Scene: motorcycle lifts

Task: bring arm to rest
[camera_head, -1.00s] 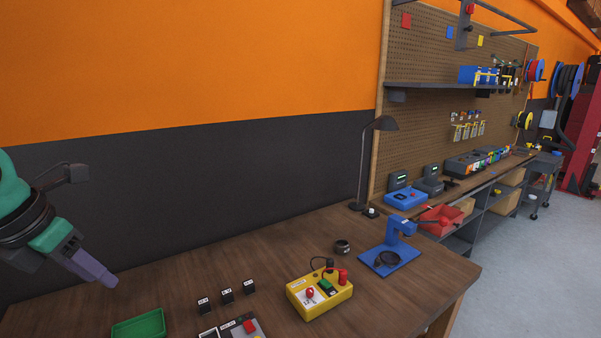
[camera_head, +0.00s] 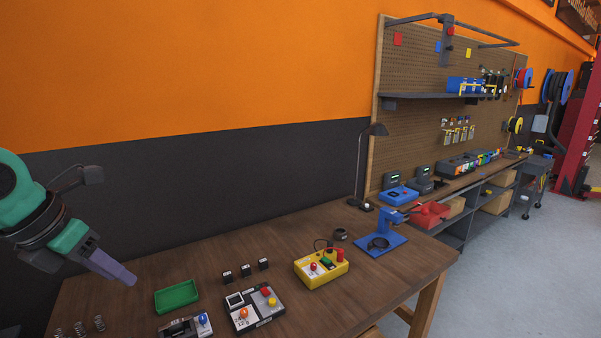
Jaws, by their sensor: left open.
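My left gripper (camera_head: 112,268) comes in from the left edge, with a green and dark wrist and a purple-grey finger end. It is open and I see nothing held in it. It hangs over the left part of the wooden workbench (camera_head: 210,262), above and left of the green tray (camera_head: 177,296) in the picture. The gap between its fingers does not show clearly from this side. My right gripper is not in view.
On the bench stand a yellow control box (camera_head: 321,268), a grey button box (camera_head: 254,308), several small black blocks (camera_head: 245,271), springs (camera_head: 80,328), a blue stand (camera_head: 388,238) and a black lamp (camera_head: 360,165). Bare wood lies behind the tray.

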